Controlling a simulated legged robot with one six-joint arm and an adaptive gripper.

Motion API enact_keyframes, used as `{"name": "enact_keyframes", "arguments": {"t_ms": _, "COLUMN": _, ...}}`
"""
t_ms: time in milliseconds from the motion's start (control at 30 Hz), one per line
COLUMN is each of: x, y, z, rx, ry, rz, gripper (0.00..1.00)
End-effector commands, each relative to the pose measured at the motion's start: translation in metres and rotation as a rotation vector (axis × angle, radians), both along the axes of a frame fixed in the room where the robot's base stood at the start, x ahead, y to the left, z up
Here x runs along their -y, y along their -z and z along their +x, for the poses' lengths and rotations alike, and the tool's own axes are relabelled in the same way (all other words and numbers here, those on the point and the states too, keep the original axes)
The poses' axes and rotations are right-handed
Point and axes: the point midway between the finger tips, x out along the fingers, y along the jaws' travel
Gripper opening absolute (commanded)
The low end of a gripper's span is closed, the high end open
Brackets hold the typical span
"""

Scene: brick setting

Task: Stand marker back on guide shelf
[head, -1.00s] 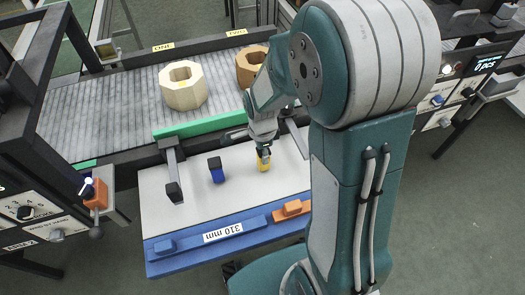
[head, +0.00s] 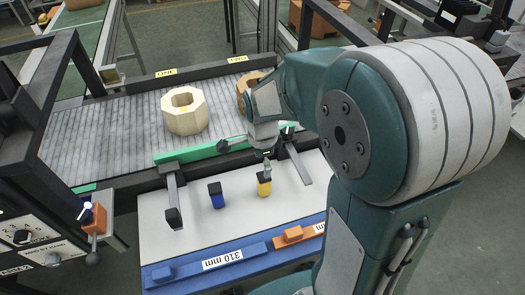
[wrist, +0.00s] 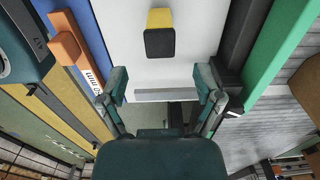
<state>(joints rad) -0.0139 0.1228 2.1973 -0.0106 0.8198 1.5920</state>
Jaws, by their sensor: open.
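The yellow marker (head: 264,189) with a black top stands upright on the white shelf (head: 235,230). A blue marker (head: 217,201) with a black top stands to its left on the same shelf. My gripper (head: 266,163) is just above and behind the yellow marker in the head view, partly blurred against the arm. In the wrist view the open fingers (wrist: 160,92) are spread apart with nothing between them. The yellow marker (wrist: 160,20) shows beyond the fingertips there, apart from them.
A blue rail (head: 185,275) labelled 310 mm and an orange block (head: 290,236) line the shelf's front. Dark arms (head: 172,200) jut from the green bar (head: 185,153). A pale octagonal ring (head: 184,122) sits on the roller conveyor behind. An orange switch box (head: 95,217) stands left.

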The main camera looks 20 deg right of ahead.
Motion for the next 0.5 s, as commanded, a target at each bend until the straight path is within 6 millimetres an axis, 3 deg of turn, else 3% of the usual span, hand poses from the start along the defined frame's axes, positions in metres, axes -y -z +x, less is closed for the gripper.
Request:
{"name": "enact_keyframes", "arguments": {"t_ms": 200, "x": 0.0, "y": -0.039, "z": 0.0, "rx": 0.002, "ry": 0.0, "rz": 0.0, "gripper": 0.84}}
{"name": "enact_keyframes", "arguments": {"t_ms": 400, "x": 0.0, "y": -0.053, "z": -0.002, "rx": 0.007, "ry": -0.018, "rz": 0.0, "gripper": 0.84}}
{"name": "enact_keyframes", "arguments": {"t_ms": 500, "x": 0.0, "y": -0.067, "z": -0.011, "rx": 0.043, "ry": -0.123, "rz": -0.001, "gripper": 0.84}}
